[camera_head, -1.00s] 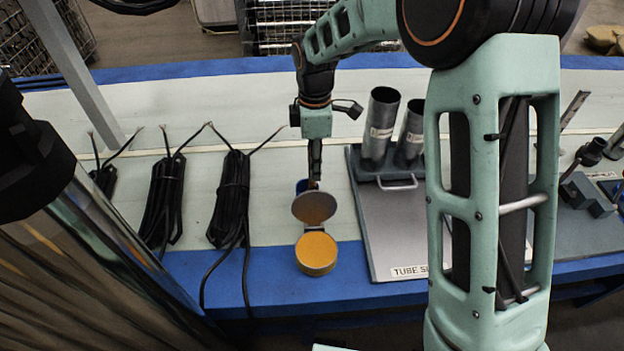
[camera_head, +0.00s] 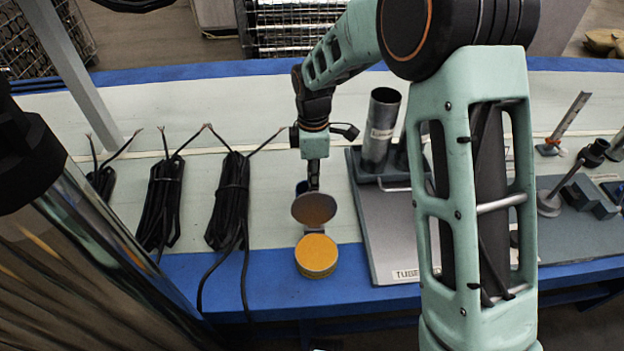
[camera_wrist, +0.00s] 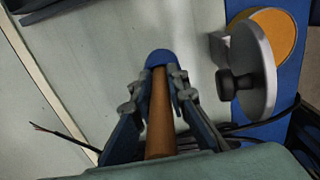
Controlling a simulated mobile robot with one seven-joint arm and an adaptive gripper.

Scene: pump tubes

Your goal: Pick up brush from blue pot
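The brush shows as a brown handle (camera_wrist: 161,118) in the wrist view, running from the bottom middle up to the blue pot (camera_wrist: 159,57). Its lower end is hidden in the pot. My gripper (camera_wrist: 160,82) points down at the pot, one finger on each side of the handle. The fingertips are close to the handle near the pot's rim, but contact is unclear. In the head view my gripper (camera_head: 314,184) reaches down behind a round grey lid (camera_head: 314,208). Only a small part of the blue pot (camera_head: 301,187) shows there.
A tin with a yellow-orange top (camera_head: 316,252) stands in front of the pot, by the raised lid. Black cable bundles (camera_head: 229,202) lie to the left. A grey stand (camera_head: 385,235) with metal tubes (camera_head: 380,131) is close on the right.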

